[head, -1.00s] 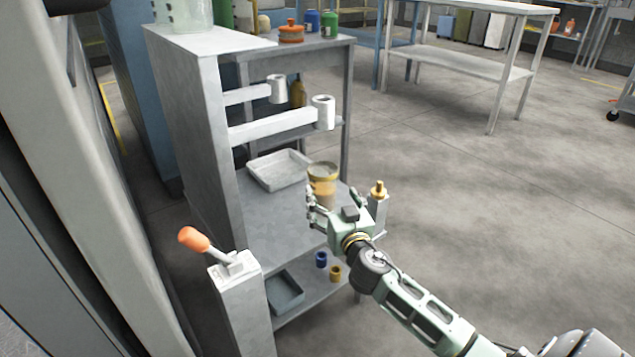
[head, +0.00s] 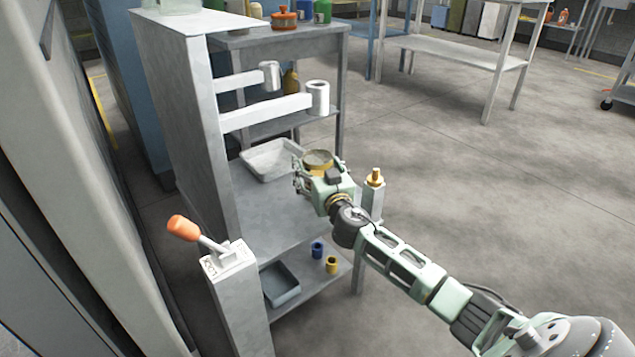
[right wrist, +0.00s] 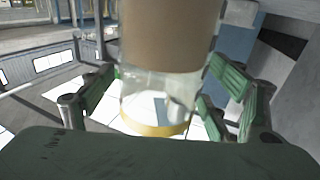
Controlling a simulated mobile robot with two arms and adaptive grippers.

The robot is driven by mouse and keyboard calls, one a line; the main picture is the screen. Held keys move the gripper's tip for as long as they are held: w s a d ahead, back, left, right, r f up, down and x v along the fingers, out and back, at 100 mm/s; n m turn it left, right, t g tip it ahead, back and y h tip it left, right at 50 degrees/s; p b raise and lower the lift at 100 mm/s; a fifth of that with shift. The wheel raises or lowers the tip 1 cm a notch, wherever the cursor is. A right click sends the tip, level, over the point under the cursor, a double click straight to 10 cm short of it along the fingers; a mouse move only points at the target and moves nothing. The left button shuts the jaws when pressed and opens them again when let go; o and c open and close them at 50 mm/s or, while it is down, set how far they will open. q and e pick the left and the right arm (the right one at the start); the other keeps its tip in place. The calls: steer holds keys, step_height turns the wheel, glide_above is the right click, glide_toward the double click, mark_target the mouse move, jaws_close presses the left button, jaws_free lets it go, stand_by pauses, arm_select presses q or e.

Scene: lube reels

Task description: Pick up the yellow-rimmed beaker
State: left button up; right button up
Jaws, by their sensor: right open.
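The yellow-rimmed beaker (head: 318,157) stands over the grey middle shelf of the rack and is partly hidden behind my right gripper (head: 319,172). In the right wrist view the beaker (right wrist: 160,98) is clear with brownish contents, and its yellow rim is at the bottom of the picture. It lies between the green fingers of my right gripper (right wrist: 162,88). The fingers are spread on both sides with gaps showing, so the gripper is open around the beaker. My left gripper is not in view.
A grey tray (head: 270,160) lies left of the beaker on the shelf. A post with a brass knob (head: 374,178) stands close to the right. White arms with cups (head: 317,97) jut out above. An orange-handled lever (head: 184,228) is at lower left.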

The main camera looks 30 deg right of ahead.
steer(key=shift+r, duration=0.1)
steer(key=c, duration=1.6)
